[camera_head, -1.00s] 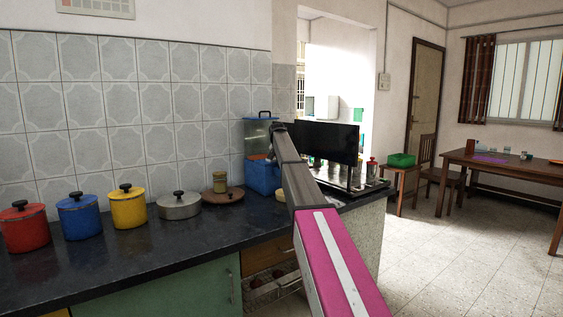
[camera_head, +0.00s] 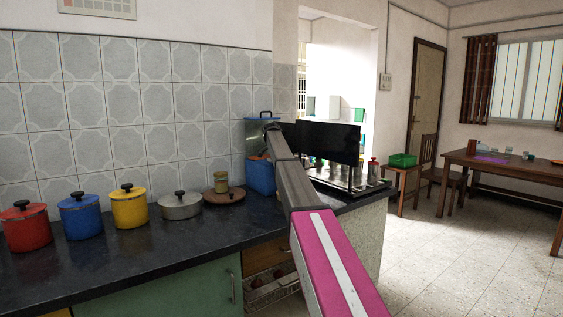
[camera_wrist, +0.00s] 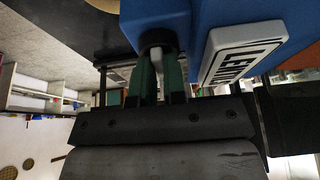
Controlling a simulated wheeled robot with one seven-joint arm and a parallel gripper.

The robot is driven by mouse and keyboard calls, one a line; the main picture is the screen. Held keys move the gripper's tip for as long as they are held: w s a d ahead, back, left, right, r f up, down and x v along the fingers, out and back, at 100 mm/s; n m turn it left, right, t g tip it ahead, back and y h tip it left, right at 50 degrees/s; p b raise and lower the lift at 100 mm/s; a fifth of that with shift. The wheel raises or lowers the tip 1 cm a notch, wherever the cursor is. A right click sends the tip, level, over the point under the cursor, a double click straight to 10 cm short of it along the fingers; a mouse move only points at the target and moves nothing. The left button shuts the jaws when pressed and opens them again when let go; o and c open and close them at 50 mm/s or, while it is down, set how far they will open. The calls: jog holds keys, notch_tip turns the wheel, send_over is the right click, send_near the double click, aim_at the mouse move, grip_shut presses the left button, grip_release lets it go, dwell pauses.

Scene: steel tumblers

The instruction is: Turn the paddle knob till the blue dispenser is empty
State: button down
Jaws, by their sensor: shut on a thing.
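The blue dispenser (camera_head: 261,179) stands on the dark counter near its right end, with a clear upper tank (camera_head: 256,135) and a blue lid. My arm covers part of it in the head view. In the wrist view the blue dispenser body (camera_wrist: 215,15) fills the top, with a white label partly reading "LEM". Below it is a black round fitting with a pale paddle knob (camera_wrist: 156,54). My gripper (camera_wrist: 158,76) is shut on the paddle knob, with one green finger on each side. The liquid level is hard to tell behind the arm.
A rack with a black panel (camera_head: 328,142) stands to the right of the dispenser.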

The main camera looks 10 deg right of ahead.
jog(key=shift+f, duration=0.1)
dwell(0.3)
jog(key=c, duration=1.2)
grip_release()
jog(key=v, duration=1)
jog(key=shift+r, duration=0.4)
